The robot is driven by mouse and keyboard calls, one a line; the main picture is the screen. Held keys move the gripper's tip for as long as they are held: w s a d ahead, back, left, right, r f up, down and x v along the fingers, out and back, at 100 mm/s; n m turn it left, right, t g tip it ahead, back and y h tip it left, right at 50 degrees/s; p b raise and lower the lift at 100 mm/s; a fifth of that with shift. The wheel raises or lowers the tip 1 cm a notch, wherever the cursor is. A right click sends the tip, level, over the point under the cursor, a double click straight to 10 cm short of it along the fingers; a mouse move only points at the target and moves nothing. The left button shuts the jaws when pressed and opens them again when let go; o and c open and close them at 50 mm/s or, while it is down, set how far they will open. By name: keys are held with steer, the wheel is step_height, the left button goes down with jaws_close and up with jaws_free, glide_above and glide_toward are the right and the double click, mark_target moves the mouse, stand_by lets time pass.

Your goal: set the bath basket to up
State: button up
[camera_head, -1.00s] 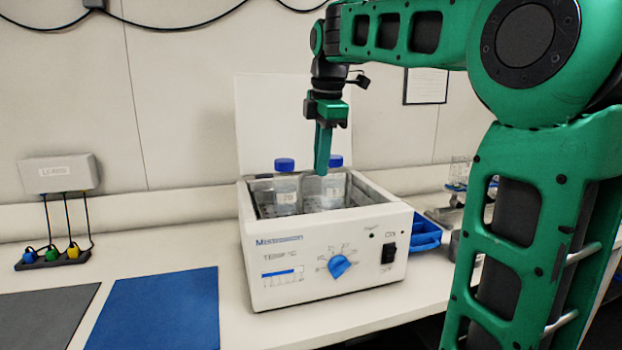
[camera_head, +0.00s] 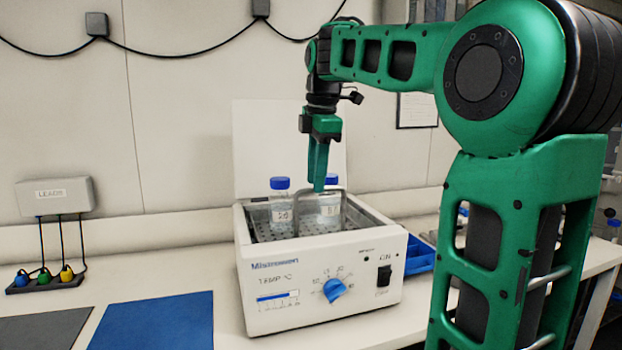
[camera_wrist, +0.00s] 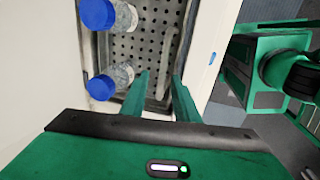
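The bath (camera_head: 330,265) is a white box on the bench with a blue dial and a rocker switch. Its perforated basket (camera_head: 262,229) shows close below the rim, with its grey handle (camera_head: 297,222) standing upright. The basket's holed floor (camera_wrist: 135,45) also shows in the wrist view. Two clear blue-capped bottles stand in the basket, one at left (camera_head: 281,212) and one partly behind the handle (camera_head: 330,207). My gripper (camera_head: 319,190) points down at the top of the handle. In the wrist view its fingers (camera_wrist: 161,75) are apart, with the handle bar (camera_wrist: 167,50) in the gap.
A blue tray (camera_head: 418,262) sits right of the bath. A blue mat (camera_head: 155,322) and a grey mat (camera_head: 50,333) lie to the left. A leads box (camera_head: 54,196) hangs on the wall, with coloured plugs below. A white panel stands behind the bath.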

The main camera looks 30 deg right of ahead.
step_height(320, 180, up, 10)
steer(key=s, duration=0.1)
steer(key=shift+s+a+r, duration=0.25)
steer(key=shift+s+a, duration=0.05)
steer(key=shift+s, duration=0.1)
stand_by(0.4)
stand_by(0.4)
steer(key=s+f+m, duration=0.7)
steer(key=s+f, duration=0.2)
steer(key=f, duration=0.3)
steer(key=s+f+m+g, duration=0.1)
steer(key=s+f+m, duration=0.6)
steer(key=f, duration=0.6)
steer(key=s+f+m+g, duration=0.1)
steer(key=s+f+m, duration=0.6)
steer(key=s+f, duration=0.3)
step_height(320, 180, down, 3)
steer(key=shift+s+a+y, duration=0.2)
steer(key=shift+s+y, duration=0.15)
steer(key=shift+y, duration=0.05)
steer(key=shift+w+f, duration=0.2)
steer(key=shift+w, duration=0.45)
